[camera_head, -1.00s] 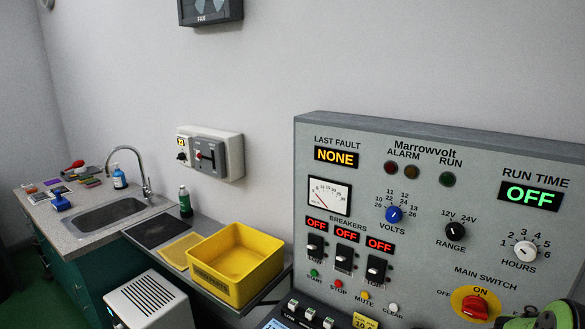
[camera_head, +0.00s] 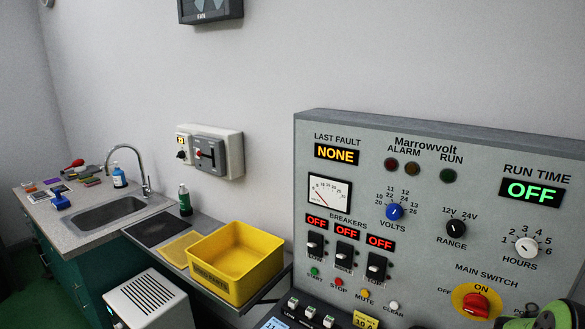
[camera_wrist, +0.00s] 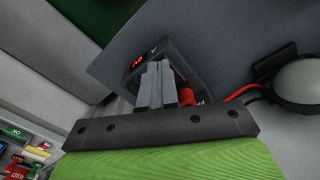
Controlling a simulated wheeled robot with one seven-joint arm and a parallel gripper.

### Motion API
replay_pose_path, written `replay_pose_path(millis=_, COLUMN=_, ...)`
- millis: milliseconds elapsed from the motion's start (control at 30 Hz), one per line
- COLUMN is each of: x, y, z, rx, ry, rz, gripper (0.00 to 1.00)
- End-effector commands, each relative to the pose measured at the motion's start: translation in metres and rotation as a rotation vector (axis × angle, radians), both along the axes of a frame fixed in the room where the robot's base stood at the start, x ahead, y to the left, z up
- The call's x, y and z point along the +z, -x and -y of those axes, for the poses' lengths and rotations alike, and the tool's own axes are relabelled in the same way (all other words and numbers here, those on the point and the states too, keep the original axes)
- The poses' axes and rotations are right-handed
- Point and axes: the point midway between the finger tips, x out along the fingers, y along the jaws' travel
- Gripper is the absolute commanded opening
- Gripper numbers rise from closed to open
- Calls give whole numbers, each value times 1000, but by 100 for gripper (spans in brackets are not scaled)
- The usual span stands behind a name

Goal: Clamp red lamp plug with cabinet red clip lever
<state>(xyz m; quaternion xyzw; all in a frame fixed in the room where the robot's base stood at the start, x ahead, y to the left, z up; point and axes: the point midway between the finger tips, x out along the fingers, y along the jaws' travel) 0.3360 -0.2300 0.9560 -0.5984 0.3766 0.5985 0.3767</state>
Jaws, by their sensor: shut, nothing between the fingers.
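In the wrist view my gripper (camera_wrist: 155,85) is shut, its grey fingers pressed together with nothing held. The fingers are in front of a small dark unit (camera_wrist: 178,50) with a glowing red display. A red cylindrical piece (camera_wrist: 186,97), which looks like the red lamp plug, is just right of the fingers; I cannot tell whether they touch. A red cable (camera_wrist: 240,92) runs right toward a round pale lamp (camera_wrist: 300,80). I cannot make out the red clip lever; the fingers hide part of the unit. In the head view only a green part of my arm shows at the lower right.
The grey Marrowvolt control panel (camera_head: 420,150) fills the right of the head view. A yellow bin (camera_head: 235,262) stands on the counter left of it, with a sink (camera_head: 108,211) farther left. In the wrist view, small coloured items (camera_wrist: 25,150) lie at lower left.

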Motion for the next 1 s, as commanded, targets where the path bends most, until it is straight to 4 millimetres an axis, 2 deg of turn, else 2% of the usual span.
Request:
replay_pose_path(millis=500, x=-5, y=0, z=0, rx=0, ry=0, rz=-1, gripper=0)
replay_pose_path(millis=1000, x=42, y=0, z=0, rx=0, ry=1, rz=0, gripper=0)
